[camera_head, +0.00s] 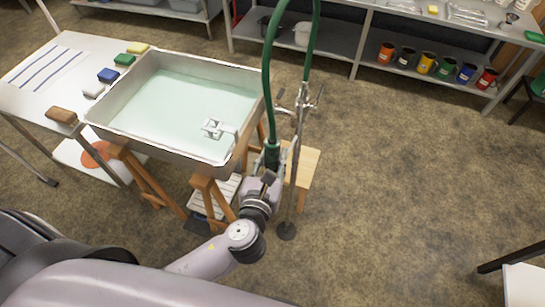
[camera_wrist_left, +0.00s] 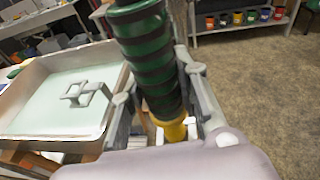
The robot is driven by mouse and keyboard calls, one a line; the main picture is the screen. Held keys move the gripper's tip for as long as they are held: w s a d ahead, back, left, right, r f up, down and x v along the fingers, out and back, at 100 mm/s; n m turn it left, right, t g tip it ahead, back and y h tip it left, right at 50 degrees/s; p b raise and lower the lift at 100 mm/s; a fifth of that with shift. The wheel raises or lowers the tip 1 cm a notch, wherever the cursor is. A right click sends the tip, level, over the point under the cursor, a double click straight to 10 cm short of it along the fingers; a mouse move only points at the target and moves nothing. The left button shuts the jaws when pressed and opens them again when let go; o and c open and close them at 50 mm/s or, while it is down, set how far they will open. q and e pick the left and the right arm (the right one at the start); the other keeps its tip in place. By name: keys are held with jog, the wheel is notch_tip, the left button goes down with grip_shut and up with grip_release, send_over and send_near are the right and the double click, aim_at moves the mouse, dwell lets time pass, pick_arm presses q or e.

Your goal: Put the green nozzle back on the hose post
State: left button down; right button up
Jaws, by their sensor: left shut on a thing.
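My left gripper (camera_head: 264,173) is shut on the green nozzle (camera_head: 271,156), which hangs at the end of the green hose (camera_head: 266,85). In the left wrist view the ribbed green nozzle (camera_wrist_left: 149,55) stands between the fingers of the gripper (camera_wrist_left: 160,105), with a yellow end below. The hose post (camera_head: 296,150) is a thin metal stand on a round dark base, with a tap and clamp near its top. The nozzle is close beside the post on its left; I cannot tell whether they touch. My right gripper is not in view.
A steel pan (camera_head: 170,150) of pale liquid rests on wooden trestles just left of the gripper. A wooden stool (camera_head: 306,162) stands behind the post. A white table (camera_head: 35,105) with coloured blocks is at the left. Shelves with paint pots (camera_head: 427,62) are at the back.

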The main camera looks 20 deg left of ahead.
pick_arm(q)
jog(key=shift+f, duration=0.55)
jog(key=shift+f+b, duration=0.45)
jog(key=shift+f, duration=0.6)
dwell(0.7)
jog(key=shift+f+b, duration=0.35)
jog(key=shift+f, duration=0.35)
dwell(0.6)
jog(key=c, duration=1.2)
grip_release()
jog(key=shift+o, duration=0.2)
jog(key=shift+s+f, duration=0.1)
